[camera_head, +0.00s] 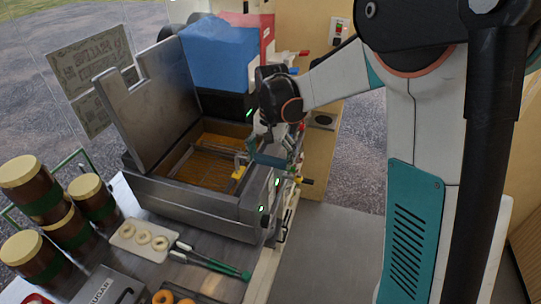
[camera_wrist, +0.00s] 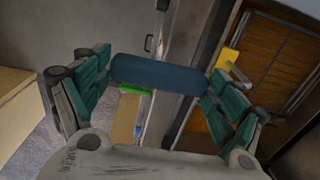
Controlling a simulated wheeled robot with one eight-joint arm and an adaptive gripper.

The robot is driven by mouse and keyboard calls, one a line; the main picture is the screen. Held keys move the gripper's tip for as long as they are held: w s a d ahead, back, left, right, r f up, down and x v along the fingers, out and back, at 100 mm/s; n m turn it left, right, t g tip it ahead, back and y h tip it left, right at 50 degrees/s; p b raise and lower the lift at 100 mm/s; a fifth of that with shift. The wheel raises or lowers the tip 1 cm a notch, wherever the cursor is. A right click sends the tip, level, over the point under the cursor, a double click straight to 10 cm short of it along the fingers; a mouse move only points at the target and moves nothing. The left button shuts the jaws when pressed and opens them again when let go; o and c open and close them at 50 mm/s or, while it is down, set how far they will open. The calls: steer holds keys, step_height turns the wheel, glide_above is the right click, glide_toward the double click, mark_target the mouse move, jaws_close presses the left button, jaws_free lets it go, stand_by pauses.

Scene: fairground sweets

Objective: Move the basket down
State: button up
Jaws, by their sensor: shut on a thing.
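The wire basket (camera_head: 207,172) sits within the steel fryer (camera_head: 190,203), over or in amber oil; its exact height is hard to tell. It also shows at the right of the wrist view (camera_wrist: 285,55). Its blue-teal handle (camera_head: 268,160) sticks out over the fryer's right edge, with a yellow part (camera_head: 238,173) near its inner end. My gripper (camera_head: 272,143) is above the handle at that edge. In the wrist view my gripper (camera_wrist: 160,78) has its teal fingers on both ends of the handle (camera_wrist: 158,73), shut on it.
The fryer's lid (camera_head: 150,100) stands open at the left. A blue box-shaped machine (camera_head: 220,55) is behind the fryer. A tray of pale rings (camera_head: 145,240), green-handled tongs (camera_head: 215,263) and brown jars (camera_head: 35,190) are in front and left. Grey floor lies to the right.

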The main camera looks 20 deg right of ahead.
mark_target(271, 165)
steer(key=shift+f+b, duration=1.3)
steer(key=shift+f, duration=0.6)
steer(key=o, duration=1.6)
steer(key=shift+c, duration=0.2)
step_height(271, 165, up, 12)
steer(key=shift+r, duration=0.1)
steer(key=shift+s, duration=0.1)
